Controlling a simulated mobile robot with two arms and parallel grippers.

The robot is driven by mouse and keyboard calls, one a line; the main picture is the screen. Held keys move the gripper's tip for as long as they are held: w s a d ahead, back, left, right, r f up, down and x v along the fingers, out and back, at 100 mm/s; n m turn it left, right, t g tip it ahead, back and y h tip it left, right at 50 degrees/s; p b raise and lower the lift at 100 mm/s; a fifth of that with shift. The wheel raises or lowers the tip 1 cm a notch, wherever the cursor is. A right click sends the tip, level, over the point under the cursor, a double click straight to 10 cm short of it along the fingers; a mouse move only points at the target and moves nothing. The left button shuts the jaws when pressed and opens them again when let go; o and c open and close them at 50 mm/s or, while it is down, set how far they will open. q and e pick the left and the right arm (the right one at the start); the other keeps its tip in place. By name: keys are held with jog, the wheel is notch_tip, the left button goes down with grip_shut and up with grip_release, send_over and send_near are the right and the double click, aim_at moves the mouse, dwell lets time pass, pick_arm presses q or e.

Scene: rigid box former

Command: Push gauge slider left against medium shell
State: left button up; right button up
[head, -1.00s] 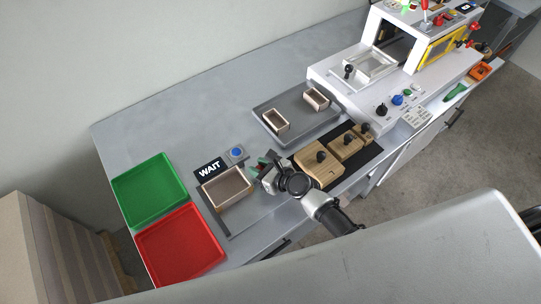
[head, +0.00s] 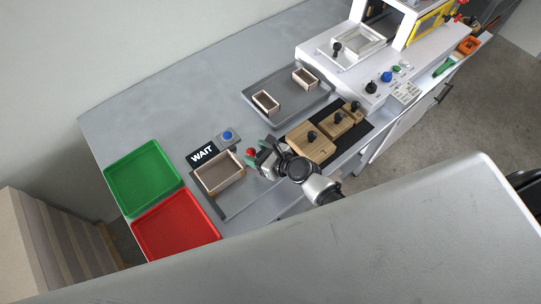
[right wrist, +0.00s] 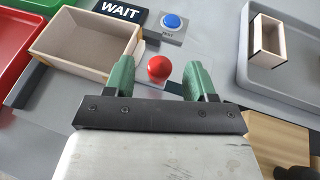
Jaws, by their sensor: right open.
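The medium shell (head: 219,172), an open beige box, sits on the gauge station beside the WAIT sign. It also shows at upper left in the right wrist view (right wrist: 88,42). The gauge slider's red round knob (head: 251,152) is right of the shell; in the right wrist view the knob (right wrist: 159,67) appears between my fingers, with a visible space on each side. A gap shows between knob and shell. My right gripper (right wrist: 159,80) is open, with green fingertips. Its fingers are beside the knob in the head view (head: 257,156). My left gripper is not in view.
A green tray (head: 143,178) and a red tray (head: 176,229) lie at left. A blue button (head: 227,136) is behind the station. A grey tray (head: 287,98) holds two small shells. Wooden blocks with black knobs (head: 311,141) lie right of my gripper.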

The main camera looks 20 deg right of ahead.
jog(key=v, duration=0.8)
